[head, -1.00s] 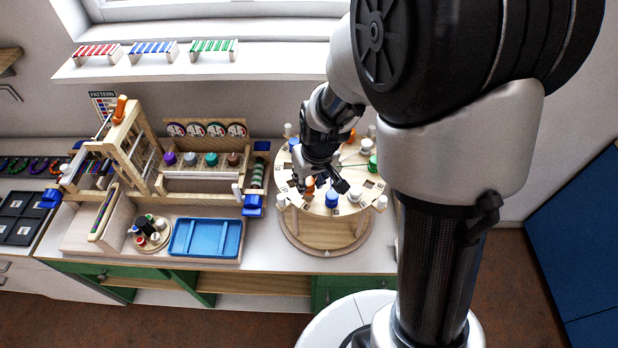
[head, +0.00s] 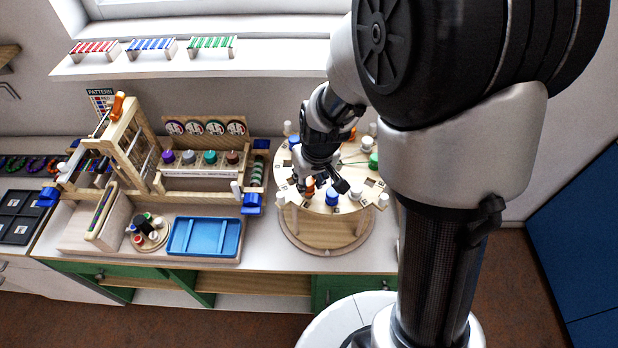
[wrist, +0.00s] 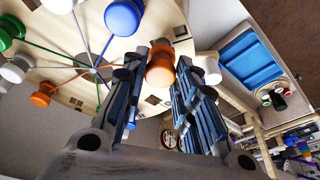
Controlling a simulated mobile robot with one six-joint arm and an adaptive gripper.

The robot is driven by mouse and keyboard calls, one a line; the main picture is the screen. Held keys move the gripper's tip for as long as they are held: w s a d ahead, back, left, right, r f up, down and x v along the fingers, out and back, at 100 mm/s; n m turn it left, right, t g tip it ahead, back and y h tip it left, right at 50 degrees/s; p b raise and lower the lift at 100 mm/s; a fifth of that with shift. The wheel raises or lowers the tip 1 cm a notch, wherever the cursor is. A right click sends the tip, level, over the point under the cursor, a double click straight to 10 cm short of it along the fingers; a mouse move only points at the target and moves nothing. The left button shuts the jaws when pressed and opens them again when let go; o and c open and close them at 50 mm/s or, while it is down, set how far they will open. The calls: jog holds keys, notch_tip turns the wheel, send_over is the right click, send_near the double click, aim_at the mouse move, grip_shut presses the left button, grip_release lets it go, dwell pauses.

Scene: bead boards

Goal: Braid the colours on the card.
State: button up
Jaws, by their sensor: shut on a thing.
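A round wooden braiding stand (head: 318,228) has a pale top with slots and bobbins around its rim. My gripper (head: 320,183) is low over its front left part. It is shut on an orange bobbin (head: 309,188), which sits between the fingertips in the wrist view (wrist: 160,68). A blue bobbin (head: 332,198) is just right of it. A green bobbin (head: 374,160) is at the right, and a second orange bobbin shows in the wrist view (wrist: 42,95). Coloured threads meet at the top's middle. The pattern card (head: 101,102) stands at the back left; its small print is unreadable.
A wooden frame loom (head: 128,140) and a rack of coloured spools (head: 200,171) stand left of the stand. A blue tray (head: 205,237) and a small round holder (head: 150,234) lie in front. White pegs and bobbins crowd the stand's rim.

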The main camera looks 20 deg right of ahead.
jog(key=shift+f, duration=0.15)
jog(key=shift+f+b, duration=0.85)
jog(key=shift+b, duration=0.05)
jog(key=o, duration=1.1)
jog(key=shift+r, duration=0.1)
jog(key=shift+r+p, duration=2.6)
jog(key=shift+r, duration=0.9)
